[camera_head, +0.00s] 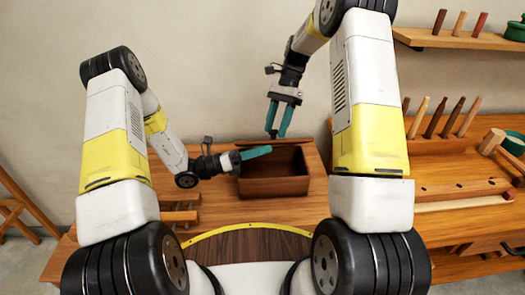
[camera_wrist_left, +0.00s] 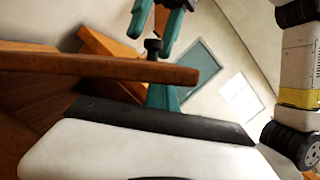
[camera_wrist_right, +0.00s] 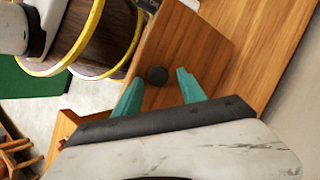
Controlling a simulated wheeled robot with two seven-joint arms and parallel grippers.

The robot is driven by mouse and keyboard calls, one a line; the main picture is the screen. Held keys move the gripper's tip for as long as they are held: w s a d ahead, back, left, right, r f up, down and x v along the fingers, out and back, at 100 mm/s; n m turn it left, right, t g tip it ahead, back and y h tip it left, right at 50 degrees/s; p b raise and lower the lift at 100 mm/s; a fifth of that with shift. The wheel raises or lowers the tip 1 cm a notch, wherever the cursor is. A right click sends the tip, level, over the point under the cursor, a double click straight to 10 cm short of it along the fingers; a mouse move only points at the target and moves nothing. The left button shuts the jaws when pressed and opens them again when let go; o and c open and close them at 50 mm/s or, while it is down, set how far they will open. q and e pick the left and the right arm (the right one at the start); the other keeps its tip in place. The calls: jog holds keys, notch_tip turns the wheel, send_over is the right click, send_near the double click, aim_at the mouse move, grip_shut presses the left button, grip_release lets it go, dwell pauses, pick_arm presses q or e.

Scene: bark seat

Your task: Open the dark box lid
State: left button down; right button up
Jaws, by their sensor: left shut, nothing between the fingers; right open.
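The dark brown box (camera_head: 274,187) sits on the wooden bench, its dark interior showing. Its lid (camera_head: 285,142) is raised at the back, seen almost edge-on in the head view. In the left wrist view the lid (camera_wrist_left: 100,65) is a long board with a dark knob (camera_wrist_left: 153,45) beyond it. My left gripper (camera_head: 270,149) is shut and empty over the box opening, its fingers close to the lid; contact is unclear. My right gripper (camera_head: 278,134) is open, pointing down behind the lid. In the right wrist view the knob (camera_wrist_right: 157,75) shows between and beyond its fingertips.
A wooden rack (camera_head: 182,214) stands on the bench left of the box. A tool rack with several wooden handles (camera_head: 434,118) and a mallet (camera_head: 492,141) are at the right. A shelf (camera_head: 455,40) hangs above. Bench space in front of the box is clear.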

jog(key=v, duration=1.1)
jog(key=s+r+n+t, duration=0.3)
jog(key=s+r, duration=0.3)
jog(key=r, duration=0.2)
pick_arm(q)
jog(key=shift+w+r+n, duration=0.3)
jog(key=shift+r+n, duration=0.2)
jog(key=shift+r, duration=0.05)
jog(key=w+r+n, duration=0.2)
jog(key=w+r+n+t+y, duration=0.1)
jog(key=w+r+n, duration=0.1)
jog(key=w+n, duration=0.1)
jog(key=shift+w+r+n+t, duration=0.1)
jog(key=shift+r+n+t, duration=0.1)
jog(key=shift+n+t, duration=0.1)
jog(key=w+r+n+y, duration=0.1)
jog(key=w+n+y, duration=0.1)
jog(key=w+n, duration=0.4)
jog(key=shift+w+r, duration=0.3)
jog(key=shift+w, duration=1.55)
pick_arm(e)
jog(key=s+d+r+n+t+h, duration=0.1)
jog(key=s+n+t, duration=0.7)
jog(key=s, duration=1.5)
jog(key=shift+d+r+n+t, duration=0.2)
jog(key=shift+n+t, duration=0.1)
jog(key=shift+n, duration=0.1)
